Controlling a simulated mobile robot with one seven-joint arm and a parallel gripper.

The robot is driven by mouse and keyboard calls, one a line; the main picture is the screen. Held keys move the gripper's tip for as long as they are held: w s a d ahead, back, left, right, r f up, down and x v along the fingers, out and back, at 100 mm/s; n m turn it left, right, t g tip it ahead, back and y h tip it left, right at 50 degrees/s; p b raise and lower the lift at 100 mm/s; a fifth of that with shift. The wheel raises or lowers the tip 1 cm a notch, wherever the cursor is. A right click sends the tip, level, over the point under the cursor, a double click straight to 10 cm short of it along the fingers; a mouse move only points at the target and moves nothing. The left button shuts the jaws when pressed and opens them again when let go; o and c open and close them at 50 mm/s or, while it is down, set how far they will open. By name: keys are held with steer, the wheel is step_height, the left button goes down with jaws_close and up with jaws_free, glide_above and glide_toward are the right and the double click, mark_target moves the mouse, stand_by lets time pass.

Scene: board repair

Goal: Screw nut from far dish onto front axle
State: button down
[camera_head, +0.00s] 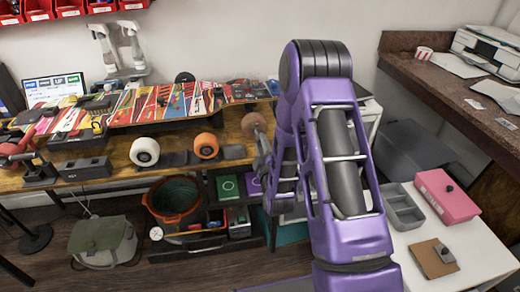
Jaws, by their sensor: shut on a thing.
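A long skateboard deck (160,104) with bright multicoloured graphics lies across the workbench. A brownish wheel (254,125) shows near its right end. My purple arm folds over at the right, and my gripper (262,152) shows small and partly hidden beside this wheel. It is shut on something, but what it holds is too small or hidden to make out. I cannot tell whether it touches the wheel. The nut, the front axle's end and the far dish cannot be made out.
A white wheel (144,151) and an orange wheel (205,145) are at the bench's front. A grey box (86,168) sits left of them. A white side table at right holds a grey compartment tray (400,212) and a pink box (446,197).

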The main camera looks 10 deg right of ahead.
mark_target(259, 143)
steer(key=w+f+b, duration=0.1)
steer(key=w+f, duration=0.1)
steer(key=shift+w+f, duration=0.3)
stand_by(0.4)
stand_by(0.5)
steer(key=shift+w, duration=0.1)
stand_by(0.7)
steer(key=shift+w, duration=0.4)
steer(key=shift+w, duration=0.1)
stand_by(0.9)
steer(key=shift+w, duration=0.55)
stand_by(0.8)
